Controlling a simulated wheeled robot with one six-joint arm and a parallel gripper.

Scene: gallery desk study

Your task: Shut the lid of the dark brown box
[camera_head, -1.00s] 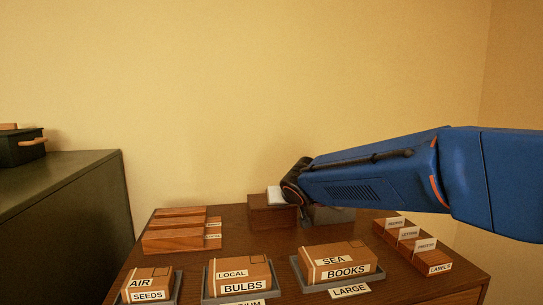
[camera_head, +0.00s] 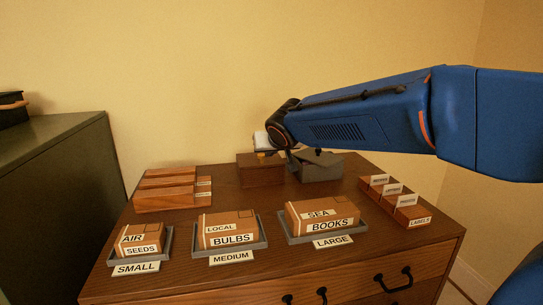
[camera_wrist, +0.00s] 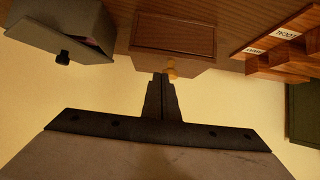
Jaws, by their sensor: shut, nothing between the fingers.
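The dark brown box (camera_head: 260,175) stands at the back of the desk, left of a grey box. Its top looks flat, with the lid (camera_wrist: 178,34) lying over the box in the wrist view; I cannot tell whether it is fully down. In the head view my gripper (camera_head: 264,149) is just above the box's back part, partly hidden by the wrist.
The grey box (camera_head: 318,170) shows a gap with something reddish inside in the wrist view (camera_wrist: 64,30). Wooden racks (camera_head: 168,190) stand left, a label rack (camera_head: 393,200) right. Labelled cartons in grey trays line the desk front. A dark green cabinet (camera_head: 60,190) is at far left.

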